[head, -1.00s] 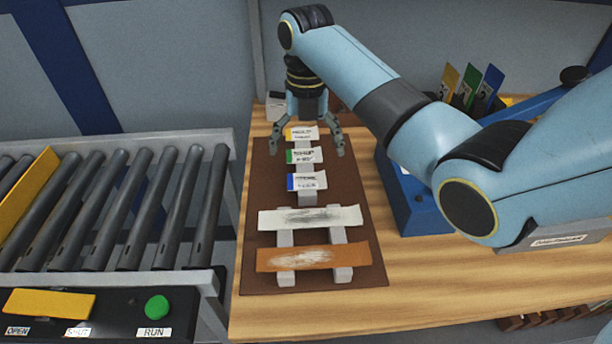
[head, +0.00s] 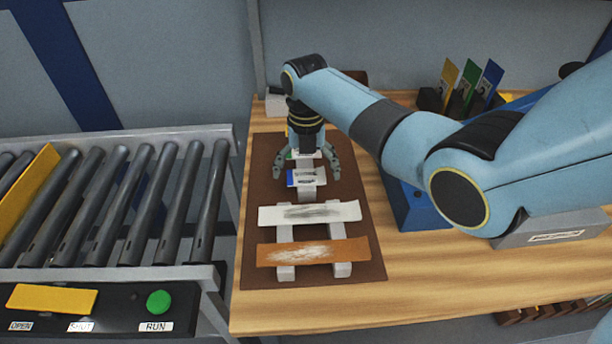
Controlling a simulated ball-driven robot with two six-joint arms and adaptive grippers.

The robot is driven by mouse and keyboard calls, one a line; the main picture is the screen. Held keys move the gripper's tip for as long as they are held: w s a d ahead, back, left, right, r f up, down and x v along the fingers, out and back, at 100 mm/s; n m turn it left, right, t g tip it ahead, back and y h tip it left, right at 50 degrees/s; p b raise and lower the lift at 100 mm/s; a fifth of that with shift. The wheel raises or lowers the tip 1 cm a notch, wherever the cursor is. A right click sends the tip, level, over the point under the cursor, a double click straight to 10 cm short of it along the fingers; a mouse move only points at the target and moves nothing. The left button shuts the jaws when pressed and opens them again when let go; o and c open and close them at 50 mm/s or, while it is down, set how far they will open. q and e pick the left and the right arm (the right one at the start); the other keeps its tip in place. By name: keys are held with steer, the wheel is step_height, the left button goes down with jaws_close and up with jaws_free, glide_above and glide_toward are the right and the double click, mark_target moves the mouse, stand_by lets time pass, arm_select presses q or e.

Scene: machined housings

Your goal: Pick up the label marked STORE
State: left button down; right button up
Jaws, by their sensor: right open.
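My right gripper (head: 306,174) points down with its fingers spread, one on each side of the blue-ended white label (head: 308,179). It is open, with nothing held between the fingers. The blue-ended label lies on a grey block on the brown board (head: 362,262); its print is too small to read surely. A green-ended label (head: 290,155) is mostly hidden behind the gripper. I cannot tell which label says STORE. My left gripper is not in view.
A white strip (head: 340,211) and a brown strip (head: 345,250) lie on grey bars on the board. A roller conveyor (head: 130,205) stands at left. A blue holder (head: 418,212) and upright yellow, green and blue cards (head: 470,82) stand at right.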

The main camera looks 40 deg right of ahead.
steer(key=shift+f, duration=0.25)
stand_by(0.3)
steer(key=c, duration=1)
steer(key=shift+r, duration=0.1)
